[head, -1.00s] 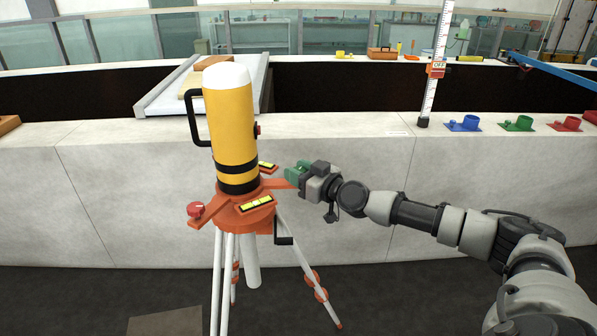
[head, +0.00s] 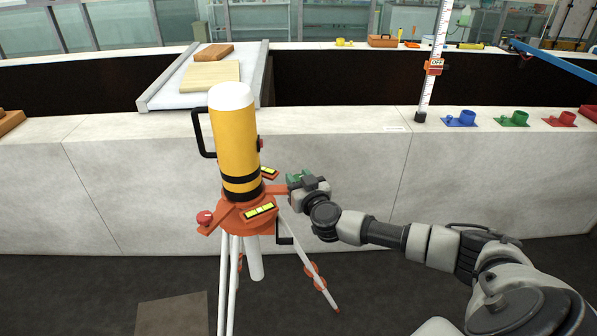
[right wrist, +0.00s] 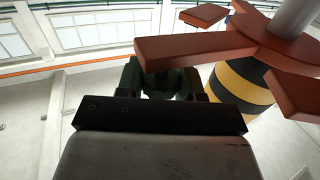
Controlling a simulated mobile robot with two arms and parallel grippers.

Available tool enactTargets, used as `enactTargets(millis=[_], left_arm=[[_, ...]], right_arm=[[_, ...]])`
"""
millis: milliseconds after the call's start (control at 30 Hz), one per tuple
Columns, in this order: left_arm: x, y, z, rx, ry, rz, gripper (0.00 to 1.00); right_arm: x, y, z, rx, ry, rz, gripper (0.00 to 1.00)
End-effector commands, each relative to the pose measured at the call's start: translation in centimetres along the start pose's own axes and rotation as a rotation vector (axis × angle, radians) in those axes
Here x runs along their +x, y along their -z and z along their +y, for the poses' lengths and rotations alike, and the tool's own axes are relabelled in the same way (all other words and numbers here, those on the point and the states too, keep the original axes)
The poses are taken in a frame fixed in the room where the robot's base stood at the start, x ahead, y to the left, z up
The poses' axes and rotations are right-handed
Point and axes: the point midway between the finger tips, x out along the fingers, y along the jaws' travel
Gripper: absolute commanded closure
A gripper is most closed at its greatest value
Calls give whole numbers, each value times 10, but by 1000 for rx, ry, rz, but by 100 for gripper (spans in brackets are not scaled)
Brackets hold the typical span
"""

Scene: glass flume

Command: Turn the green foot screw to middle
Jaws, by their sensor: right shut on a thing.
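The yellow instrument (head: 234,135) with black bands and a white cap stands on an orange tripod head (head: 240,212) with white legs. The green foot screw (head: 297,178) is at the end of the head's right arm. My right gripper (head: 300,182) is shut on it, and partly hides it. In the right wrist view the dark green screw (right wrist: 158,82) shows between the fingers, below an orange arm of the head (right wrist: 190,48). The screw's pointer or setting cannot be made out. A red foot screw (head: 204,217) is at the left arm. My left gripper is not in view.
The pale flume wall (head: 350,160) runs close behind. Blue (head: 460,118), green (head: 513,118) and red (head: 561,118) fittings stand on its ledge.

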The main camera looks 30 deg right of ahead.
Motion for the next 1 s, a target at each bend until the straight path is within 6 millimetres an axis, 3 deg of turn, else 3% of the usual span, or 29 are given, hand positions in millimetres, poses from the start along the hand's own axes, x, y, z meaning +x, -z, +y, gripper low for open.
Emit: enactTargets(millis=[500, 1000], left_arm=[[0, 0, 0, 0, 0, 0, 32], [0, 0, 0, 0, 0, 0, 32]], right_arm=[[0, 0, -1, 5, -447, 0, 87], [0, 1, 1, 0, -628, 4, 87]])
